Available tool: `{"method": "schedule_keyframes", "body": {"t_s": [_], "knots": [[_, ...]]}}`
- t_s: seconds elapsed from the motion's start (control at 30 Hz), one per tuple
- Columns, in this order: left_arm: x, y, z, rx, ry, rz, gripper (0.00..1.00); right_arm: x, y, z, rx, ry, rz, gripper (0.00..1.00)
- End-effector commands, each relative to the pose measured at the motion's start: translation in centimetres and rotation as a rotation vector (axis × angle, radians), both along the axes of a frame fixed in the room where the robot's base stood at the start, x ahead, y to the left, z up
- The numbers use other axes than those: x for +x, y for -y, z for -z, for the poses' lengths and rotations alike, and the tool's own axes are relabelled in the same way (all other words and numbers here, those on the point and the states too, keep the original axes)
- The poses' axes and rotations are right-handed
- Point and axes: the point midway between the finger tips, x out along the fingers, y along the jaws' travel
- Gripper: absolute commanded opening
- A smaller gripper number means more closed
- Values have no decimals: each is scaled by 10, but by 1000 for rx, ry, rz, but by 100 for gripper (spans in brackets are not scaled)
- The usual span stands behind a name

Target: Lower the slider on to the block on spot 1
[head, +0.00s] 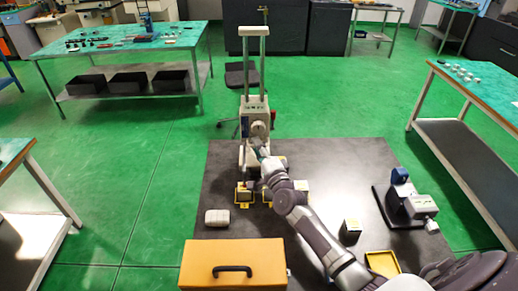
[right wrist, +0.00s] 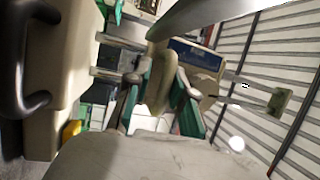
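The erosion machine (head: 254,108) stands at the far side of the dark mat, with two upright posts and a pale slider head between them. My right gripper (head: 263,153) reaches the front of it. In the right wrist view its green-padded fingers (right wrist: 163,92) close from both sides on a tan rounded handle (right wrist: 160,68). Grey blocks in yellow frames sit at the machine's foot: one at left (head: 244,193), one at right (head: 300,187). My arm hides part of this row, and I cannot read which is spot 1. My left gripper is not in view.
A yellow case with a black handle (head: 233,264), a pale rounded box (head: 217,217), a small dark block (head: 351,229), a yellow tray (head: 383,263) and a blue-and-grey device (head: 405,198) stand on the mat (head: 335,160). Green-topped tables (head: 120,38) stand around.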

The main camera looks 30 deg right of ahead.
Motion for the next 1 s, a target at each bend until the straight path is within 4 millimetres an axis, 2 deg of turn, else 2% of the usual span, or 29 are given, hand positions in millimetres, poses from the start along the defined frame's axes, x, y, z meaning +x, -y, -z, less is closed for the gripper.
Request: {"method": "schedule_keyframes", "body": {"t_s": [0.17,0.5,0.63,0.8,1.0], "knots": [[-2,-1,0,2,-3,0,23,-13,-1,3,1,-1,0,22],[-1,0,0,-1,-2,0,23,-83,-4,14,0,-3,0,22],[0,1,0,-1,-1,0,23,-103,-5,17,-1,-3,-1,22],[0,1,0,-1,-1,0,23,-117,-6,19,-1,-1,0,22],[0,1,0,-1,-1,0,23,-119,-6,19,-1,0,0,22]]}}
